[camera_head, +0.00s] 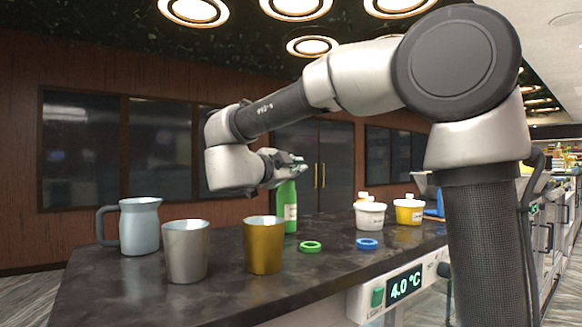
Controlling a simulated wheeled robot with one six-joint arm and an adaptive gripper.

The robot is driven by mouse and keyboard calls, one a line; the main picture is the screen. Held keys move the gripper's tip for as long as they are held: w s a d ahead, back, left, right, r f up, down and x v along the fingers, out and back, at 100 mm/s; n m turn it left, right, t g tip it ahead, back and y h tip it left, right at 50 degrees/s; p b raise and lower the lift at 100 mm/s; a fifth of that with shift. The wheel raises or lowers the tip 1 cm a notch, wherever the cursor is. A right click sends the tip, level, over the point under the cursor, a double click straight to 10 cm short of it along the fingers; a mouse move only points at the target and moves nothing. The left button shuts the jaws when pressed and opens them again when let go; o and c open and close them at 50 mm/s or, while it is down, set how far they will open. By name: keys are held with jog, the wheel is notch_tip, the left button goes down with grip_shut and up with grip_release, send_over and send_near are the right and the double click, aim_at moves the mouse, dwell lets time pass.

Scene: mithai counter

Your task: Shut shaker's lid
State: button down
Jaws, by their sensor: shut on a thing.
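No shaker with a lid can be clearly made out. A green bottle (290,212) with a pale label stands upright on the dark counter (215,292), behind a gold tumbler (263,246). My gripper (298,164) is at the top of the bottle, reaching in from the left. Its fingers are shut at the bottle's upper end, and the neck and top are hidden by them. The exact contact is too small to see. A silver tumbler (187,252) stands left of the gold one.
A pale blue jug (139,228) stands at the left. A green ring (311,247) and a blue ring (367,244) lie near the front edge. A white tub (370,217) and a yellow tub (408,213) stand to the right. A temperature display (405,286) is on the counter front.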

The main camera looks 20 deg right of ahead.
jog(key=shift+s+f+m, duration=0.1)
jog(key=shift+f+m, duration=0.1)
jog(key=shift+m, duration=0.1)
dwell(0.4)
jog(key=c, duration=1.7)
grip_release()
